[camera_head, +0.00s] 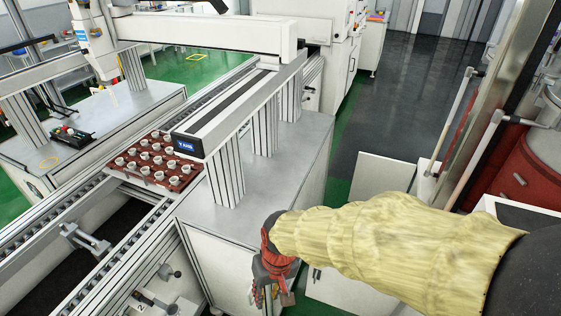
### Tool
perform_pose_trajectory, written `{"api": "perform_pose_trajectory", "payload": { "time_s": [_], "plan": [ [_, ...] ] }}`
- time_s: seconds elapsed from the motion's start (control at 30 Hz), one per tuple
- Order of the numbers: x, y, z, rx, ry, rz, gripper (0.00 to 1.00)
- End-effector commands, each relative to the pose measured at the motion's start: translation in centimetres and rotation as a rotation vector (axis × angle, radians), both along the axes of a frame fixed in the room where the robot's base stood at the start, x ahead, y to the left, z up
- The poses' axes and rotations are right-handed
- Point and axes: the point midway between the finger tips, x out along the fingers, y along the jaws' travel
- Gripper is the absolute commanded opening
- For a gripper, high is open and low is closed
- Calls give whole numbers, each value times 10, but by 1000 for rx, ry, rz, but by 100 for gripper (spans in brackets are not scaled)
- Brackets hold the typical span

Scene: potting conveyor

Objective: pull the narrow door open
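My arm in its pale yellow sleeve reaches in from the right. My gripper (272,294), dark with red parts, points down at the lower middle, in front of the white cabinet (222,268) under the grey worktop. Its fingertips are small and partly cut off by the bottom edge, so whether it is open, shut or touching a door is unclear. A white panel (338,291) with a small dark handle (317,273) shows just right of the gripper, partly hidden by my sleeve. I cannot tell for sure which panel is the narrow door.
A conveyor (132,232) runs along the left, with a brown tray (122,173) of small white cups. A gantry beam (238,113) stands on posts on the worktop (268,185). Another white panel (384,172) stands behind my sleeve. Dark floor (415,90) is clear at the back.

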Motion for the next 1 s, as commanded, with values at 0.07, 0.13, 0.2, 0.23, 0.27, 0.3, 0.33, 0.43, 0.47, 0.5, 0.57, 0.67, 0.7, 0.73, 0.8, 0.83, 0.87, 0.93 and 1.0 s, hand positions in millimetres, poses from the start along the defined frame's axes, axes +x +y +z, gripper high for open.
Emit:
{"api": "perform_pose_trajectory", "payload": {
  "time_s": [0.07, 0.13, 0.2, 0.23, 0.27, 0.3, 0.33, 0.43, 0.47, 0.5, 0.57, 0.67, 0.7, 0.73, 0.8, 0.83, 0.87, 0.93, 1.0],
  "plan": [
    [-6, -28, 24, -10, -20, -11, 24],
    [-13, -52, 42, -23, -37, -22, 24],
    [-20, -75, 59, -34, -58, -38, 24],
    [-23, -84, 66, -39, -69, -44, 24],
    [-26, -94, 73, -44, -80, -53, 24],
    [-30, -106, 81, -50, -96, -67, 24],
    [-33, -114, 88, -54, -111, -77, 24],
    [-43, -142, 108, -66, -163, -121, 24],
    [-46, -150, 114, -68, -182, -136, 24],
    [-49, -160, 122, -69, -210, -157, 24],
    [-52, -174, 134, -70, -258, -192, 24],
    [-57, -192, 154, -63, -334, -252, 24],
    [-59, -198, 161, -61, -361, -274, 24],
    [-60, -202, 166, -58, -379, -290, 24],
    [-61, -210, 177, -55, -418, -323, 24],
    [-62, -213, 180, -56, -430, -335, 24],
    [-63, -216, 183, -55, -440, -346, 24],
    [-64, -221, 186, -58, -450, -366, 21],
    [-63, -224, 185, -60, -448, -374, 17]
  ]
}}
